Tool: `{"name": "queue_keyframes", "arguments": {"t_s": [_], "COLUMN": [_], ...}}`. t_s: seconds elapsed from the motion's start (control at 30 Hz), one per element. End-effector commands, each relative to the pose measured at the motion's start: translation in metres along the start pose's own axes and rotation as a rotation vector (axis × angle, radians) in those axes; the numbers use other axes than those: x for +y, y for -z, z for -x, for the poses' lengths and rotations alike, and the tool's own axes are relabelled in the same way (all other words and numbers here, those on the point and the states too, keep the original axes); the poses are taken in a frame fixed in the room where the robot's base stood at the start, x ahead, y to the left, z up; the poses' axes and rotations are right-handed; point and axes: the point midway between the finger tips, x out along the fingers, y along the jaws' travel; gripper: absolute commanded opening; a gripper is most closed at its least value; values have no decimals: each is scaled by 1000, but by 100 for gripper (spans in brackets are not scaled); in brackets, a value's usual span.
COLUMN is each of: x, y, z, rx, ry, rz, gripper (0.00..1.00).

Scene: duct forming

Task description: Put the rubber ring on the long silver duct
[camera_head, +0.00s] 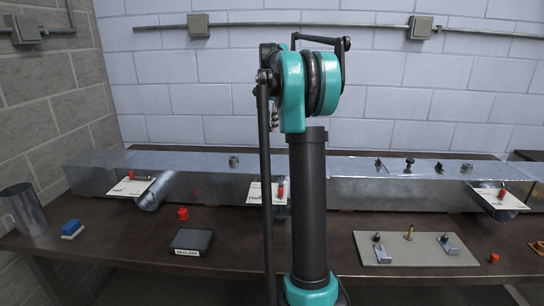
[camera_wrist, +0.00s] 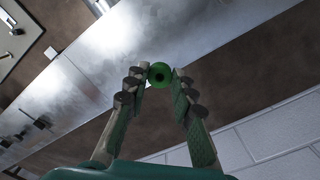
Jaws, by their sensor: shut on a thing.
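The long silver duct (camera_head: 235,182) lies along the back of the table, running left to right behind my arm. In the wrist view the duct (camera_wrist: 105,55) is a wide shiny metal band running diagonally. My gripper (camera_wrist: 160,75) is shut on a small green ring with a dark centre, which I take to be the rubber ring (camera_wrist: 160,70). The ring sits between the fingertips, over the duct as seen from the wrist; I cannot tell the gap between them. My gripper is not visible in the head view.
White cards with red-topped items sit on ledges at the duct's front, such as the left card (camera_head: 128,188). On the table are a black box (camera_head: 191,241), a blue block (camera_head: 71,228), a metal cylinder (camera_head: 24,208) and a grey plate with fittings (camera_head: 390,258). Small fittings stand on the duct's top.

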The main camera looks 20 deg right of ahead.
Motion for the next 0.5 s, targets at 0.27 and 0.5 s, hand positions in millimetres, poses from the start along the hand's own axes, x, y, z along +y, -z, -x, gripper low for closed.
{"name": "queue_keyframes", "arguments": {"t_s": [0.27,0.5], "x": [0,0], "y": [0,0], "z": [-66,-90], "rx": [0,0], "ry": [0,0], "rz": [0,0], "gripper": [13,13]}}
